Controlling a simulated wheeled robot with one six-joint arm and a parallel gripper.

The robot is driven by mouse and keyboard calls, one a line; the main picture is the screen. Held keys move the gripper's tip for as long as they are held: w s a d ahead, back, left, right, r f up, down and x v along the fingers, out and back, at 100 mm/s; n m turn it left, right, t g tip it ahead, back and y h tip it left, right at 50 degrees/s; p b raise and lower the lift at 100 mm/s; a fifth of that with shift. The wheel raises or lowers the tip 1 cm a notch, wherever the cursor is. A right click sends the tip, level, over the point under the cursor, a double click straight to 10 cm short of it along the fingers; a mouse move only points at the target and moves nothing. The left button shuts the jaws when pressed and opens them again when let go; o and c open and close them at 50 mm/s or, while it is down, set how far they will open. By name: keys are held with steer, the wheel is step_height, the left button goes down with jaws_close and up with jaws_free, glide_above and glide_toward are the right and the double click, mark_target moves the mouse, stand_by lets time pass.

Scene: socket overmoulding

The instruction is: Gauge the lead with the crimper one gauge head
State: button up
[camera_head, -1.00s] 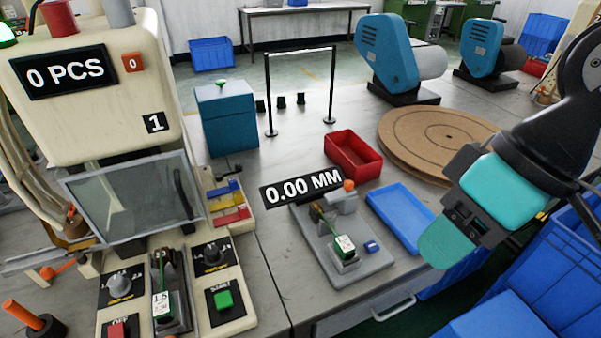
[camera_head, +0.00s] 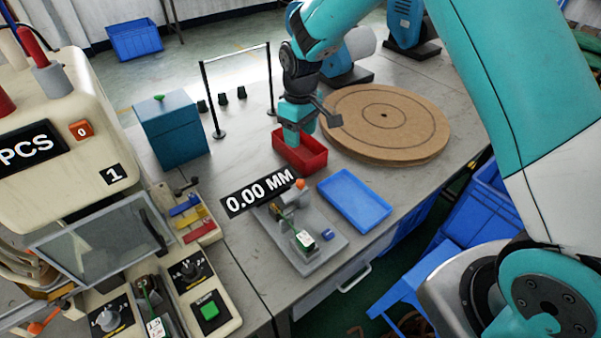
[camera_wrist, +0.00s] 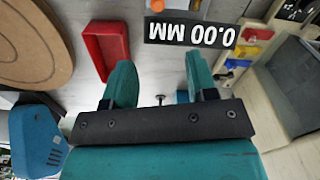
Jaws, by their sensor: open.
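The gauge (camera_head: 320,262) is a grey plate fixture on the bench, with a black readout (camera_head: 258,193) showing 0.00 MM. A green piece with a white label (camera_head: 304,239) sits on it. A similar green piece with a white label (camera_head: 155,327) sits at the front of the cream crimping machine (camera_head: 85,190) marked 1. My gripper (camera_head: 291,143) points down, overlapping the red tray in the head view. In the wrist view its teal fingers (camera_wrist: 157,80) are apart with nothing between them. The readout (camera_wrist: 190,32) appears upside down there.
The red tray (camera_head: 312,160) and empty blue tray (camera_head: 354,203) lie between the gauge and the round brown board (camera_head: 420,110). A teal box (camera_head: 172,135) and thin black frame (camera_head: 219,133) stand behind. The bench between the teal box and gauge is mostly clear.

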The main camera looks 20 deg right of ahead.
mark_target(300, 181)
step_height(300, 181, down, 18)
steer(key=p, duration=0.5)
steer(key=shift+w, duration=0.15)
